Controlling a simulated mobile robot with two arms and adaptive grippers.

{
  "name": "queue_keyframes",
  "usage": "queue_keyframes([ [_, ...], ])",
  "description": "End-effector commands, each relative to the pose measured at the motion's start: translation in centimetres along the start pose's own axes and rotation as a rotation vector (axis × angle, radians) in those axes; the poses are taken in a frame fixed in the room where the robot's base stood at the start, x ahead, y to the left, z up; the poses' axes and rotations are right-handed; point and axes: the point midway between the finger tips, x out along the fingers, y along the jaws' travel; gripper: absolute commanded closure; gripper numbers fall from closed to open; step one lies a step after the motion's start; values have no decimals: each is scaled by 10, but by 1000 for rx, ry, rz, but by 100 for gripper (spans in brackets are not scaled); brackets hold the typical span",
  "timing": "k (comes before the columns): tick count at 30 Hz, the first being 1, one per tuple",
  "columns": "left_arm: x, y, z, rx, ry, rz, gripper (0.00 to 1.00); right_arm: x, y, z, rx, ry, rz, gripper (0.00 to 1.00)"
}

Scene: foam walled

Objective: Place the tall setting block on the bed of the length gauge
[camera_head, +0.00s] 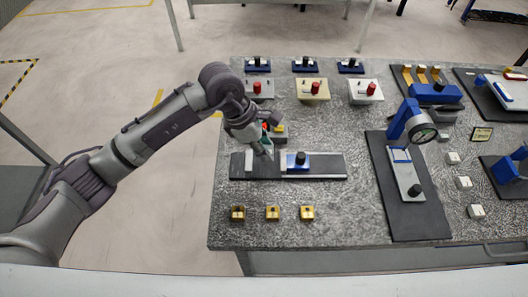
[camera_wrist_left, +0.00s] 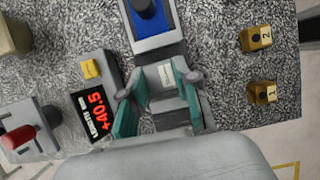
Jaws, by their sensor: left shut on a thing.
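The length gauge (camera_head: 325,168) has a long dark bed with a light upright block (camera_head: 249,161) near its left end and a blue slide with a black knob (camera_head: 299,161) near the middle. My left gripper (camera_head: 265,151) is over the bed between these two. In the wrist view its teal fingers (camera_wrist_left: 158,97) are on either side of a pale grey block with a small label (camera_wrist_left: 165,76), which I take as the tall setting block. It stands close to the slide (camera_wrist_left: 148,14). Whether its underside touches the bed is hidden. My right gripper is not in view.
A display (camera_wrist_left: 93,109) beside the bed reads +40.5, with a yellow button (camera_wrist_left: 91,69) near it. Gold numbered blocks (camera_head: 272,212) stand in front. Fixtures with red knobs (camera_head: 314,88) stand behind. A dial gauge stand (camera_head: 404,180) is to the right.

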Motion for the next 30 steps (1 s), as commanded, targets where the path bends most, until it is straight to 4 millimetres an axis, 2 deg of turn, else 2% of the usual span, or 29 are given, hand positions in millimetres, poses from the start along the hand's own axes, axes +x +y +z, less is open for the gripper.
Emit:
queue_keyframes([
  [4, 8, 0, -5, -2, 0, -2, 100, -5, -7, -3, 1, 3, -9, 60],
  [11, 35, 0, -16, -2, 0, -1, 100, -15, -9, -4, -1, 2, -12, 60],
  [22, 41, 1, -19, 0, 0, 2, 100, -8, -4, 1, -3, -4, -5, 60],
  [23, 40, 1, -18, 0, 0, 1, 66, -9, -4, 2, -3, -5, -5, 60],
  [27, 40, 1, -18, 0, 0, 1, 44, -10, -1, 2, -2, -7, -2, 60],
  [30, 40, 1, -18, 0, 0, 1, 44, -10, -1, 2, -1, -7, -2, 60],
])
